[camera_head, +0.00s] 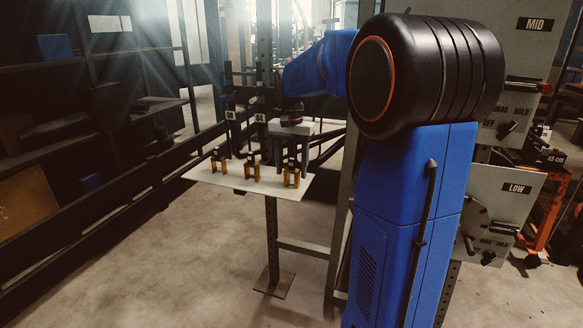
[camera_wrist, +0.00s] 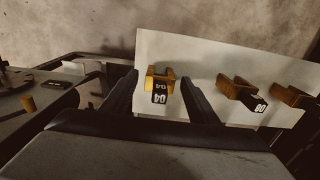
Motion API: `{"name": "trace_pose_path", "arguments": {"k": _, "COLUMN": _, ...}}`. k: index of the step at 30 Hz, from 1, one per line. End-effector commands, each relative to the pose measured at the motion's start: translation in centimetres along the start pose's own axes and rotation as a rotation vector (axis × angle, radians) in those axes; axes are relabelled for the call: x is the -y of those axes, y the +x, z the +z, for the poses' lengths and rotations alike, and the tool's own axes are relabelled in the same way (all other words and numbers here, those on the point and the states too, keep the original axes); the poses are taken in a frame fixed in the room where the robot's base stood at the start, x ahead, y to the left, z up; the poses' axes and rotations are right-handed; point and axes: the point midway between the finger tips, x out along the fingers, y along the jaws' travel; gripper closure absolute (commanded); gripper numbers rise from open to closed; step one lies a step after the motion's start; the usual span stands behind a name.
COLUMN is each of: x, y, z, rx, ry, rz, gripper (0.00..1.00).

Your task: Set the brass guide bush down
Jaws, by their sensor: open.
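I see a gap beside the block and cannot tell of any contact. In the head view my gripper (camera_head: 291,160) hangs over the right end of the pale shelf (camera_head: 225,194).
Dark rails and racks (camera_head: 80,120) lie at the left. Grey panels marked MID (camera_head: 540,24) and LOW (camera_head: 517,187) stand at the right.

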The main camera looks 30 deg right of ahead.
Motion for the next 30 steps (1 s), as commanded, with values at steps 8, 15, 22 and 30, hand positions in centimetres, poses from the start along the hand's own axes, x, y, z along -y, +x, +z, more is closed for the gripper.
{"name": "trace_pose_path", "arguments": {"k": 8, "x": 0.0, "y": -1.6, "z": 0.0, "rx": -0.002, "ry": 0.000, "rz": -0.001, "gripper": 0.46}}
{"name": "trace_pose_path", "arguments": {"k": 15, "x": 0.1, "y": -6.1, "z": -0.1, "rx": -0.003, "ry": 0.000, "rz": -0.002, "gripper": 0.46}}
{"name": "trace_pose_path", "arguments": {"k": 22, "x": 0.0, "y": -10.1, "z": -0.1, "rx": -0.002, "ry": 0.000, "rz": -0.001, "gripper": 0.46}}
{"name": "trace_pose_path", "arguments": {"k": 30, "x": 0.0, "y": -12.1, "z": 0.0, "rx": 0.000, "ry": 0.000, "rz": 0.000, "gripper": 0.46}}
